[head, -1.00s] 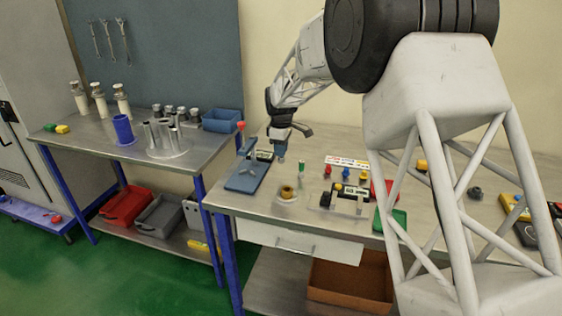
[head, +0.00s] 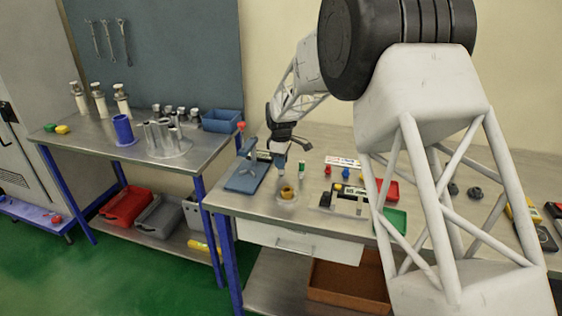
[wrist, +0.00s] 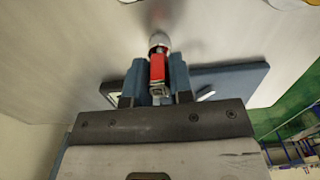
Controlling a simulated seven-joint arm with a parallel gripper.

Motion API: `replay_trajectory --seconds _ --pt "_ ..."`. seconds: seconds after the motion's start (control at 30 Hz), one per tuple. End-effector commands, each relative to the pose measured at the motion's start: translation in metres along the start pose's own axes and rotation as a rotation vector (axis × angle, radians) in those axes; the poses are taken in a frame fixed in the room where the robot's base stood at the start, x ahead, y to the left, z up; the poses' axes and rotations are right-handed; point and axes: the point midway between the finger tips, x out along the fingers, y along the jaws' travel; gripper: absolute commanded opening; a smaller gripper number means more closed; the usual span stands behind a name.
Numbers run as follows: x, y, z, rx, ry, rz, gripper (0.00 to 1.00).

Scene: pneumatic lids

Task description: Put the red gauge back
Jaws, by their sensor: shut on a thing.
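The red gauge (wrist: 157,68) is between the blue fingers of my gripper (wrist: 155,75) in the wrist view. A rounded pale grey end (wrist: 159,40) sticks out beyond the fingertips. The red of the gauge is mostly hidden there. A green-topped, white-bodied piece (head: 301,169) stands to the right of my gripper. I cannot tell whether the gauge's tip touches anything.
A blue plate with a lever (head: 245,178) lies left of my gripper. A labelled strip (head: 344,161), with small red (head: 327,170) and blue (head: 346,173) pieces before it, is to the right. A block fixture (head: 350,203) and green tray (head: 397,220) lie farther right. Bare bench shows in front.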

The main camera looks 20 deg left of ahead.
Motion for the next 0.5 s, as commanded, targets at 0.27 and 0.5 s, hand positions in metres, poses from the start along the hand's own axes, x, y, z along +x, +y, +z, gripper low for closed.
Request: replay_trajectory --seconds 0.27,0.5 --pt "0.0029 0.0 0.0 0.0 0.0 0.0 0.24" --pt "0.0028 0.0 0.0 0.0 0.0 0.0 0.47"
